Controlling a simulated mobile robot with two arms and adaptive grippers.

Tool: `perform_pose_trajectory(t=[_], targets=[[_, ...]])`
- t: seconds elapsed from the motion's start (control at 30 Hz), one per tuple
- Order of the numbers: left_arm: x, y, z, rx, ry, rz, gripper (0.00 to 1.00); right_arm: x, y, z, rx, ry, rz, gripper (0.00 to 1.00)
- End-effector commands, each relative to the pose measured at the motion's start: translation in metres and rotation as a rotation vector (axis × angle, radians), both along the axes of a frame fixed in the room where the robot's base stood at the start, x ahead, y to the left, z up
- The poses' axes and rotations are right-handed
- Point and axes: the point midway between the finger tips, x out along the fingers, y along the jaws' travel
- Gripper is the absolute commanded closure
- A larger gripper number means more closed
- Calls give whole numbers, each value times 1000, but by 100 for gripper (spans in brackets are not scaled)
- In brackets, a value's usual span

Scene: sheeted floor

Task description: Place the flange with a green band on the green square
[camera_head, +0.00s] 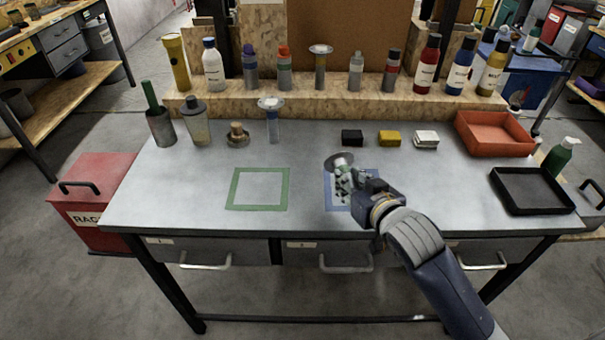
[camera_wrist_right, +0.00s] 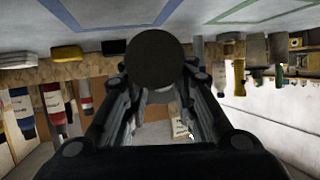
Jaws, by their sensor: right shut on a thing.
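My right gripper (camera_head: 345,182) is shut on a flange (camera_head: 338,160) over the blue outlined square (camera_head: 328,196). The flange's wide grey disc shows above the fingers; its body is mostly hidden by them, and I cannot make out its band colour. In the right wrist view a dark round face of the flange (camera_wrist_right: 159,59) sits between the fingers. I cannot tell whether it touches the table. The green outlined square (camera_head: 258,208) lies left of the gripper and is empty. My left gripper is not in view.
Another flange with a blue part (camera_head: 272,123) stands behind the green square, near a cup, a bottle and a small part. Three small blocks (camera_head: 389,138) lie at the back. A red tray (camera_head: 490,148) and black tray (camera_head: 532,207) are right. Bottles line the shelf (camera_head: 300,98).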

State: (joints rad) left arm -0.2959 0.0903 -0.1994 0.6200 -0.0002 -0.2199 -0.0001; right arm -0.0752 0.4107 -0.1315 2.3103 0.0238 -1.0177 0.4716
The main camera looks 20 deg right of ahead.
Motion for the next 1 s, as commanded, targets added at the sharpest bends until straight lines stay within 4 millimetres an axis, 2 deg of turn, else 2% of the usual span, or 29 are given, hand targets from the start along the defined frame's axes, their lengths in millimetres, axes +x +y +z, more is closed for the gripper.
perform_pose_trajectory(t=[0.17, 0.33, 0.7, 0.83, 1.0], targets=[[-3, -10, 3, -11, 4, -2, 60, 27, 3, -1, 0, -5, 0, 100], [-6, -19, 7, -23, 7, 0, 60, 66, 9, -5, 0, -4, 0, 100], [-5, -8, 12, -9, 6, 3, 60, 140, 21, -13, 0, -2, 0, 100], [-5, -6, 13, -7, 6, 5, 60, 153, 23, -14, -1, -3, 0, 100], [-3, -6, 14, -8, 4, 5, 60, 157, 24, -24, -2, 1, 1, 100]])
